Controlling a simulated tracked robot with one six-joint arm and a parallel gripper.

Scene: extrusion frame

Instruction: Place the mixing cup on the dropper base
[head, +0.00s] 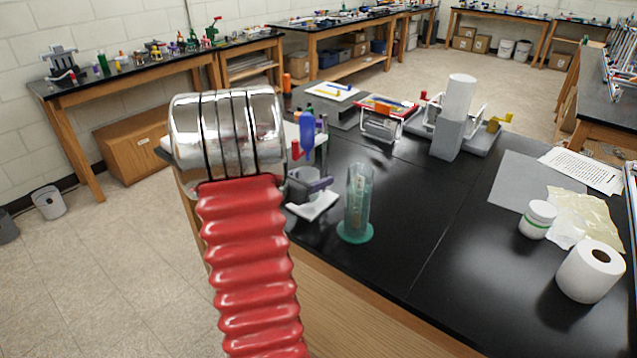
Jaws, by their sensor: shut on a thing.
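My red ribbed arm with its chrome end section fills the left middle of the head view. My gripper is hidden behind it, so I cannot see its fingers or what is between them. Just right of the chrome section stands a small dropper assembly with a blue bulb (307,132) on top. Below it are a grey-purple bracket (319,186) and a white foot, which looks like the dropper base (314,207). The chrome section covers part of this assembly's left side. I cannot make out the mixing cup for certain.
A teal clear cylinder (357,200) stands upright just right of the dropper assembly, near the black bench's front edge. A white roll (590,271) and white jar (538,219) stand at right. A grey device (450,125) is farther back. The bench centre is clear.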

